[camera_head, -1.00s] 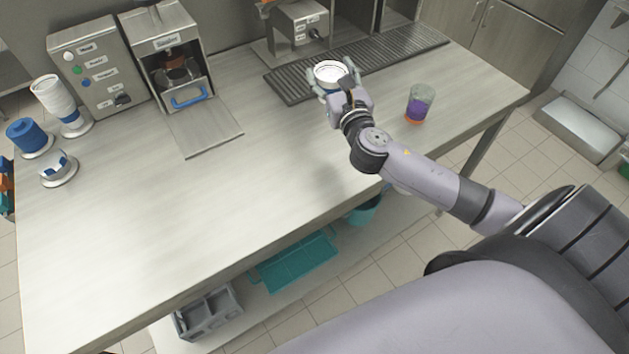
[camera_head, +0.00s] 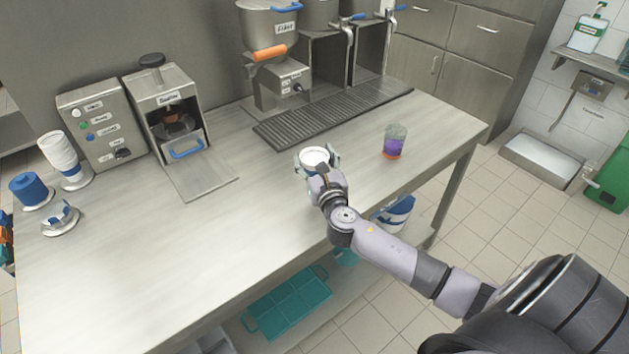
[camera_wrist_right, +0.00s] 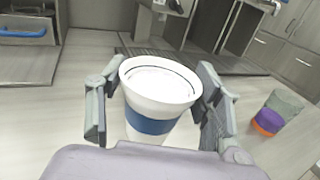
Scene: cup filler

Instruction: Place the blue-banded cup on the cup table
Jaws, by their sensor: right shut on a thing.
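The blue-banded cup (camera_wrist_right: 152,125) is white with a blue band and stands upright between the fingers of my right gripper (camera_wrist_right: 160,95) in the right wrist view. My right gripper (camera_head: 316,165) is shut on it. In the head view the white rim of the cup (camera_head: 315,157) shows above the fingers, over the table (camera_head: 140,270). Whether the cup's base touches the table is hidden by the gripper. My left gripper is not in view.
A clear cup with purple and orange contents (camera_head: 395,143) stands right of my right gripper. A dark drip grate (camera_head: 335,118) lies behind, under dispensers (camera_head: 270,50). A sealing machine (camera_head: 170,115) and white cup stack (camera_head: 60,155) stand left. The table's front middle is clear.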

